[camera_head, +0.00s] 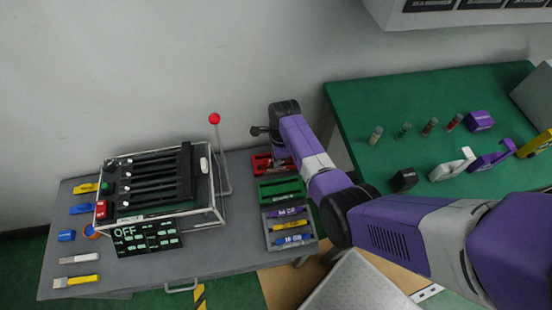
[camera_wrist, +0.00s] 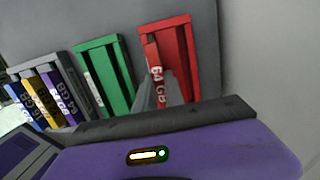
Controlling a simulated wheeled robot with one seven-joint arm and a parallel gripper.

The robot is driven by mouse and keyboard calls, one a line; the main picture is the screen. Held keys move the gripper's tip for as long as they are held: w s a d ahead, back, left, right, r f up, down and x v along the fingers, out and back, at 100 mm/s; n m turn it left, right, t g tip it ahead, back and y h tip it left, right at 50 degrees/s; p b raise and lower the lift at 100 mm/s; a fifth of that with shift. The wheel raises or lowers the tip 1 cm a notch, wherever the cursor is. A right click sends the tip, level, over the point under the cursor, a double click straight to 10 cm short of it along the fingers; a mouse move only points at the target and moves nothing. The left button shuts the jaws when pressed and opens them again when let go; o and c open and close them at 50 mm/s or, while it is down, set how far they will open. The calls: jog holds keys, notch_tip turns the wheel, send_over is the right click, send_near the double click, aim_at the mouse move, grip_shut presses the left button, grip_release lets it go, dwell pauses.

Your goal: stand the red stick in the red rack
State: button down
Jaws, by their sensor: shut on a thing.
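The red rack (camera_head: 261,165) stands at the back right of the grey table, partly hidden by my arm. It also shows in the wrist view (camera_wrist: 181,58), upper right of centre. The red stick (camera_wrist: 154,62), with a white "64 GB" label, is at the rack's left side and looks slightly tilted against it. My gripper (camera_wrist: 160,98) is shut on the stick; its grey fingers show at the stick's lower part. In the head view my gripper is mostly hidden by my arm. I cannot tell how deep the stick sits in a slot.
The green rack (camera_head: 281,190) is beside the red one. A grey rack (camera_head: 270,242) holds purple, yellow and blue sticks. A lever fixture (camera_head: 160,180) and a red-balled lever (camera_head: 214,119) stand to the left. Loose items lie along the table's left edge. A green table (camera_head: 400,95) is right.

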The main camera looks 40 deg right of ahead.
jog(key=shift+f+b, duration=0.65)
jog(key=shift+f, duration=0.25)
jog(key=c, duration=1.3)
grip_release()
jog(key=shift+c, duration=0.2)
jog(key=shift+r, duration=0.15)
jog(key=r, duration=0.2)
jog(key=r+p, duration=0.1)
jog(key=r, duration=0.4)
jog(key=shift+s+d+r, duration=0.2)
jog(key=shift+d+r, duration=0.1)
